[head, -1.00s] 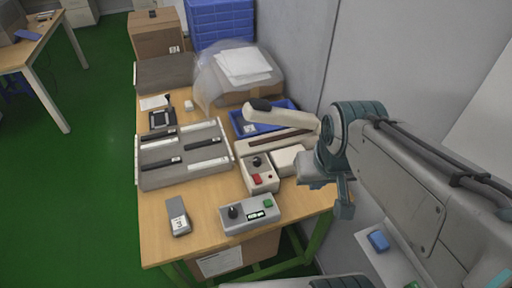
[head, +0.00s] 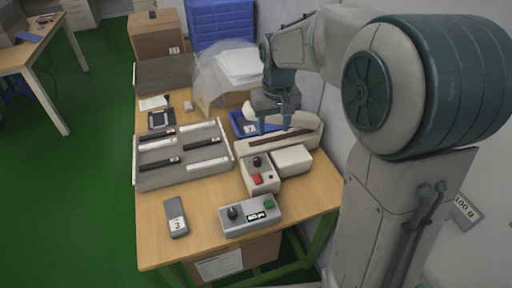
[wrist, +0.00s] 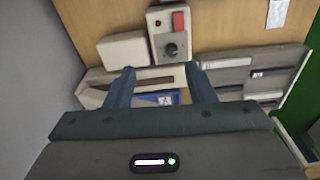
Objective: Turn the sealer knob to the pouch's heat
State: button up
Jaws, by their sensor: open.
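The cream sealer (head: 303,135) lies at the right of the table with a long dark strip along it. Its control box (head: 248,186) carries a black knob (head: 257,161) and a red switch (head: 257,177). In the wrist view the knob (wrist: 172,50) has a pale mark on its rim and sits beyond my fingertips. My gripper (head: 272,122) is open and empty above the sealer, behind the knob; its two fingers (wrist: 160,76) show apart in the wrist view. I cannot tell which item is the pouch; a blue tray (wrist: 165,97) shows between the fingers.
A grey box (head: 237,228) with a black knob, small display and green button stands at the front edge. A handheld device marked 3 (head: 176,217) lies left of it. A grey slotted rack (head: 183,178) fills the left. A clear bag with white sheets (head: 242,67) stands behind.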

jog(key=g, duration=0.1)
send_near(257, 159)
jog(key=shift+n, duration=0.4)
notch_tip(257, 159, down, 9)
jog(key=shift+f+p, duration=0.1)
jog(key=shift+p, duration=0.25)
jog(key=c, duration=1)
